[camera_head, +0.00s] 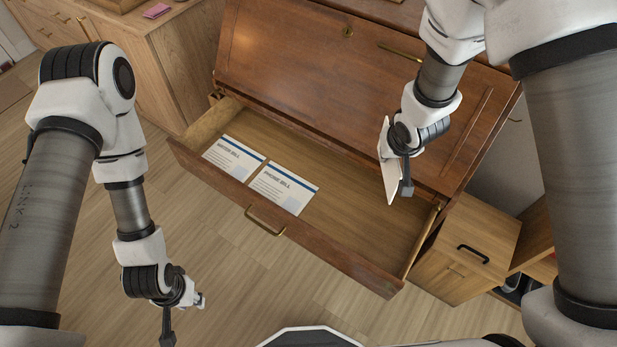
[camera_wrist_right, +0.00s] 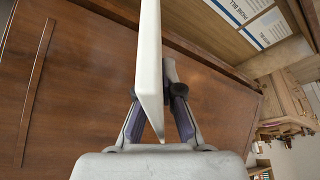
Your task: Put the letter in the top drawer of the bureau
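The letter (camera_head: 389,165) is a thin white envelope seen nearly edge-on. My right gripper (camera_head: 403,178) is shut on it and holds it upright above the right part of the open drawer. In the right wrist view the letter (camera_wrist_right: 150,65) stands between the two fingers (camera_wrist_right: 157,115). The bureau (camera_head: 310,75) is brown wood with a slanted front. Its top drawer (camera_head: 350,205) is pulled out and holds a water bill (camera_head: 233,157) and a phone bill (camera_head: 284,187) at its left. My left gripper (camera_head: 186,318) is open and empty above the floor, left of the drawer.
The drawer's middle and right floor is bare. A brass handle (camera_head: 265,221) sits on its front. A wooden cabinet (camera_head: 165,60) stands at left, and a small wooden drawer unit (camera_head: 465,250) with a black handle at right. Floor in front is clear.

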